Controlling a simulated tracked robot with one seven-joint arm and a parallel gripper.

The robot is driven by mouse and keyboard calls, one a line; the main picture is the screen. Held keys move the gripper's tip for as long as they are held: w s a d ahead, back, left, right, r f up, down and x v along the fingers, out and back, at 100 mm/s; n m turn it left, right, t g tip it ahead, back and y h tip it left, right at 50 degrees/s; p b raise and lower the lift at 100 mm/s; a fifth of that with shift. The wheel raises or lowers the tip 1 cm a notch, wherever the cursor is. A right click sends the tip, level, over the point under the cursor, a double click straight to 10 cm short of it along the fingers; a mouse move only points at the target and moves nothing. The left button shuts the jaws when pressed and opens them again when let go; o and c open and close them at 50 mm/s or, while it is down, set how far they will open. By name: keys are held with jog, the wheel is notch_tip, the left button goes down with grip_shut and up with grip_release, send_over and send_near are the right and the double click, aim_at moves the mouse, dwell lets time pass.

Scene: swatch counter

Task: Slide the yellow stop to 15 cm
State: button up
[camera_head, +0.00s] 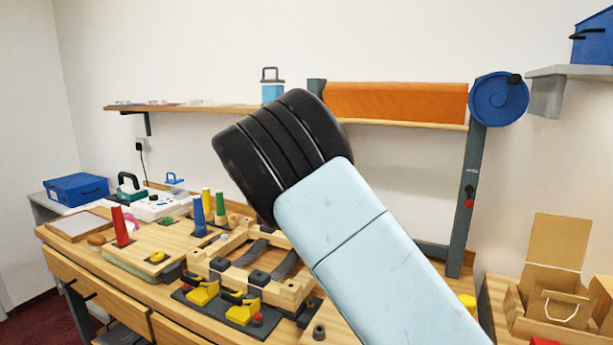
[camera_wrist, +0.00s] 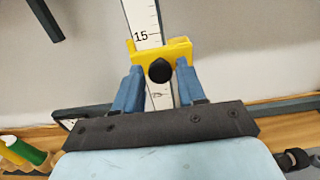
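The yellow stop (camera_wrist: 152,54) sits on a white ruler (camera_wrist: 142,17) with black marks and has a black knob (camera_wrist: 159,70) on its face. The printed 15 on the ruler lies just above the stop's upper edge in the wrist view. My gripper (camera_wrist: 160,68) has its two blue fingers on either side of the stop's lower part, seemingly pressed against it. Part of the ruler shows between the fingers below the stop. In the head view my arm hides the gripper, the ruler and the stop.
A wooden bench (camera_head: 165,290) holds coloured cones, yellow-handled clamps (camera_head: 202,292) and a wooden frame. A shelf (camera_head: 190,107) and an orange roll (camera_head: 396,101) with a blue wheel (camera_head: 498,99) are at the wall. An open cardboard box (camera_head: 556,262) stands at right.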

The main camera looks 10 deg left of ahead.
jog(key=shift+o, duration=1.1)
jog(key=shift+s, duration=0.1)
jog(key=v, duration=1.3)
jog(key=shift+s+a, duration=0.15)
jog(key=shift+s, duration=0.1)
